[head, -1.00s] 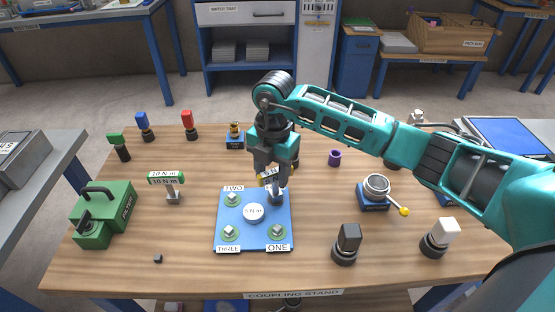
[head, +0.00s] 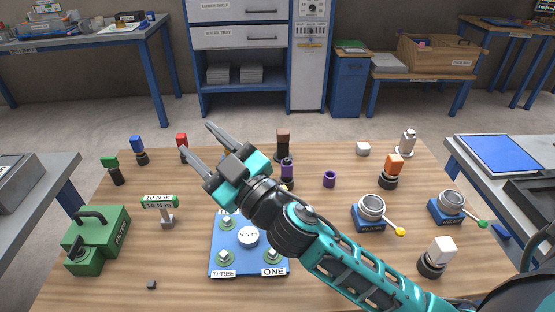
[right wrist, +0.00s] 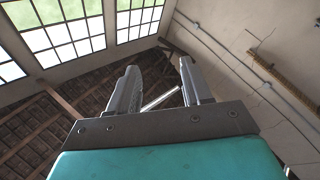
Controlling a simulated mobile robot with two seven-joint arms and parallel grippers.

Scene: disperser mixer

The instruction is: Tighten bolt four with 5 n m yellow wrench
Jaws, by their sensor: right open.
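The blue plate (head: 248,264) lies on the table with a round "5 N m" disc (head: 248,236) at its middle. Bolts show at labels THREE (head: 225,255) and ONE (head: 271,253), and one at the upper left. The plate's upper right corner, where bolt four would be, is hidden behind my right arm. No yellow wrench shows; it may be behind the arm. My right gripper (head: 198,139) is raised above the table, pointing up and left, open and empty. The right wrist view shows its spread fingers (right wrist: 160,92) against the roof. My left gripper is not in view.
The green-handled "10 N m" wrench (head: 166,218) stands left of the plate, near a green case (head: 97,240). Two bowl devices (head: 371,215) (head: 452,207) with levers stand to the right. Several coloured-top pieces stand along the back. The front left of the table is mostly clear.

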